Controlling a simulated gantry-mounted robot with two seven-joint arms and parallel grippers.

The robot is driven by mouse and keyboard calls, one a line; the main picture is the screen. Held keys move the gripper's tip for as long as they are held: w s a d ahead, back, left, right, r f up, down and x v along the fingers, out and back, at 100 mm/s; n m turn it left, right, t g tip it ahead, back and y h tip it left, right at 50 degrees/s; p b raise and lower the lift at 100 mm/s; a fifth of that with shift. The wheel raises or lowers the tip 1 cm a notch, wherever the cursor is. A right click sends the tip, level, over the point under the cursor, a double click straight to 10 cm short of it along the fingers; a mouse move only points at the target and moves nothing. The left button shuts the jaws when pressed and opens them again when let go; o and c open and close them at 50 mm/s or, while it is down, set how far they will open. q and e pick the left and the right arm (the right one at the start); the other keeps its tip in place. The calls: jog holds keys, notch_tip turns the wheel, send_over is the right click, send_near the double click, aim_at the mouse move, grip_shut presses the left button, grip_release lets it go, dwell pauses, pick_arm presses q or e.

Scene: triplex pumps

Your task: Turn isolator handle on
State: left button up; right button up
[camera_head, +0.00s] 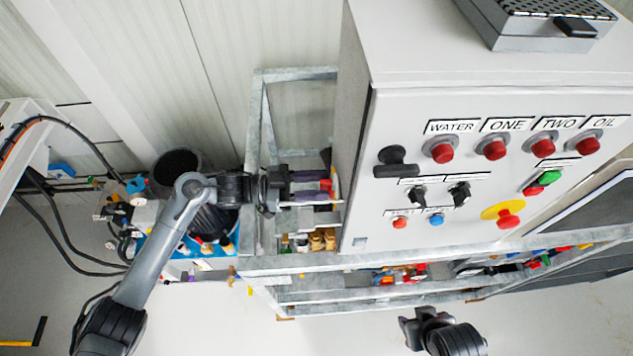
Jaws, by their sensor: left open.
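The isolator handle (397,163) is a black rotary handle at the upper left of the light grey control panel's front. Its thick lower bar lies roughly level, with a rounded part above it. My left gripper (331,187) is left of the panel, beside the cabinet's side edge, its fingers pointing right. It is open, with a gap between the fingers, and apart from the handle. My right gripper (407,326) is low in the picture, below the frame and away from the panel; its fingers are too dark and small to read.
The cabinet (357,140) stands on a galvanised metal frame (300,262). Its front also carries red lamps (495,150), two small black switches (459,194), a green-red button (541,181) and a yellow-backed emergency stop (507,213). Hoses and pump parts lie at the left.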

pick_arm(q)
jog(key=shift+d, duration=0.2)
grip_shut()
dwell(0.3)
